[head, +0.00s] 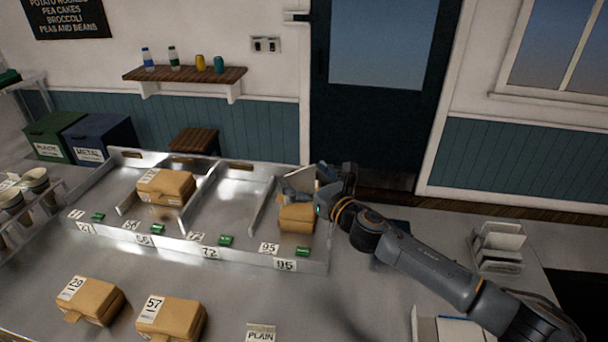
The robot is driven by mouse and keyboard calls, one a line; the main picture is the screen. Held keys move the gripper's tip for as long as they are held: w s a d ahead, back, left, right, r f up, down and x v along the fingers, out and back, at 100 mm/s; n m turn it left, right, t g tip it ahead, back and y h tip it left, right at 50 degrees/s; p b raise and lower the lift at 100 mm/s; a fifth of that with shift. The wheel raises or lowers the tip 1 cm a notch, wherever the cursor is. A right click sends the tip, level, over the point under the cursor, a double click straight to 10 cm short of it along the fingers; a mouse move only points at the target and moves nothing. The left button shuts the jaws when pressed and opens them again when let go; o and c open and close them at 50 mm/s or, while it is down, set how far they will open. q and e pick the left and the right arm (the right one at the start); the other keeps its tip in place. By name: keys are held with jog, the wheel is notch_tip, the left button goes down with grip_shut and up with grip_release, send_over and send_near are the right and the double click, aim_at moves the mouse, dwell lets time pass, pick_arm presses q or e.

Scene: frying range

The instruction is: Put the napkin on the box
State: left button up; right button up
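No napkin can be made out clearly in or under the gripper. White, napkin-like sheets stand in a holder (499,243) on the counter at the right. My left gripper is not in view.
Another box (166,186) sits in a left bay of the metal rack (222,205). Two boxes, 29 (91,300) and 57 (171,319), stand on the front counter near a PLAIN sign (261,333). Low dividers and green clips edge the bays.

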jog(key=shift+r, duration=0.1)
jog(key=shift+r, duration=0.2)
jog(key=b+v, duration=0.2)
jog(key=v, duration=1)
jog(key=shift+f, duration=0.1)
